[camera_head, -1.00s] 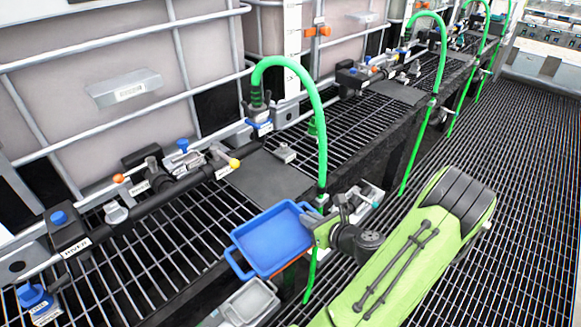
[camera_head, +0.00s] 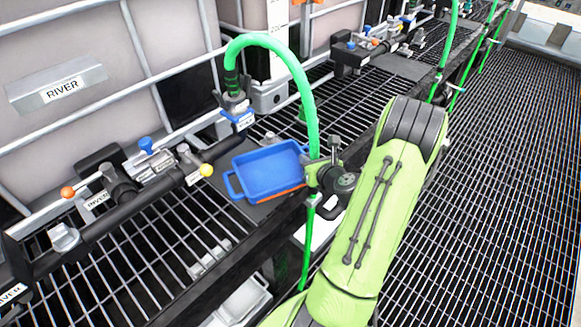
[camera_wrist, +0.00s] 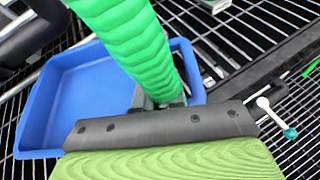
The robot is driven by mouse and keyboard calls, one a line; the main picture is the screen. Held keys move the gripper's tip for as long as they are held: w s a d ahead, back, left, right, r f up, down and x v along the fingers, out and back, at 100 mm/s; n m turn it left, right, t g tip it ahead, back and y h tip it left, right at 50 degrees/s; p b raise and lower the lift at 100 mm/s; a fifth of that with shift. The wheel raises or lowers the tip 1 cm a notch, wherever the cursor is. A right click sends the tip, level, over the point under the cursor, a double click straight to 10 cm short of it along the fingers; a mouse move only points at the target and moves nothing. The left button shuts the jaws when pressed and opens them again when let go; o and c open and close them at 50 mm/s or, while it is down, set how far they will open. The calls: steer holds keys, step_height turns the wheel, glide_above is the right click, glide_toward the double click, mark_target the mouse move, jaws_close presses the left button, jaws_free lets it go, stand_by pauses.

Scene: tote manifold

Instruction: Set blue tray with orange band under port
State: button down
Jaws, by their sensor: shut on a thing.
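The blue tray (camera_head: 268,172) with an orange band along its lower front edge is level in the head view, over the dark plate at the grating's edge. My gripper (camera_head: 312,172) is shut on the tray's right side. In the wrist view the tray (camera_wrist: 75,95) lies beyond my gripper (camera_wrist: 160,105), and the green hose crosses in front of it. The fingertips are largely hidden. The port (camera_head: 238,112), with a blue labelled fitting, sits above and behind the tray's left part. I cannot tell whether the tray touches the plate.
A green hose (camera_head: 305,85) arches from the port and drops close beside my gripper. Valves with a yellow knob (camera_head: 207,170) and a blue knob (camera_head: 146,144) stand left of the tray. A grey tray (camera_head: 240,300) is low at the front. Open grating (camera_head: 500,190) lies right.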

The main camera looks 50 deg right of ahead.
mark_target(292, 167)
steer(key=w, duration=0.6)
steer(key=shift+a+r+p, duration=0.1)
steer(key=shift+a+p, duration=0.1)
steer(key=shift+p, duration=0.1)
steer(key=shift+s+f+b, duration=0.2)
steer(key=shift+f+b, duration=0.4)
steer(key=shift+f, duration=0.35)
step_height(292, 167, down, 5)
steer(key=b, duration=0.3)
steer(key=shift+f, duration=0.15)
steer(key=shift+w+d+f, duration=0.1)
steer(key=shift+w+f, duration=0.1)
steer(key=shift+r, duration=0.2)
steer(key=shift+f, duration=0.1)
steer(key=c, duration=1.2)
jaws_free()
steer(key=shift+c, duration=0.2)
steer(key=shift+s, duration=0.1)
